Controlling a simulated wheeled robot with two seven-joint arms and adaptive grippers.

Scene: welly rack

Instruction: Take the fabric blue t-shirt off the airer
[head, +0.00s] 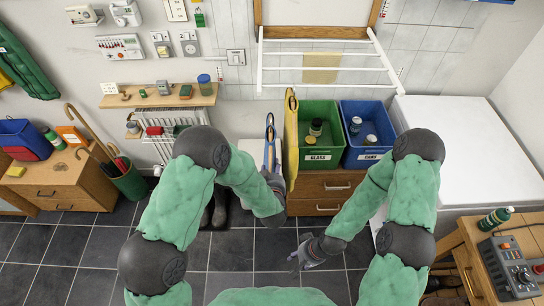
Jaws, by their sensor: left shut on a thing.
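The blue t-shirt (269,142) shows nearly edge-on as a narrow folded strip with a looped top. My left gripper (274,172) is shut on its lower part, and the fingers are partly hidden. The white airer (330,83) sticks out from the wall above. The top of the blue cloth shows below the airer's front rail, and I cannot tell whether they touch. A mustard-yellow cloth (291,140) hangs edge-on just right of the blue one. My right gripper (298,264) is low over the dark floor, empty, with its fingers looking apart.
A green glass bin (318,112) and a blue cans bin (375,161) stand on a wooden drawer unit (318,190) behind the cloths. A white worktop (455,150) is right. Boots (220,208) stand below my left arm.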

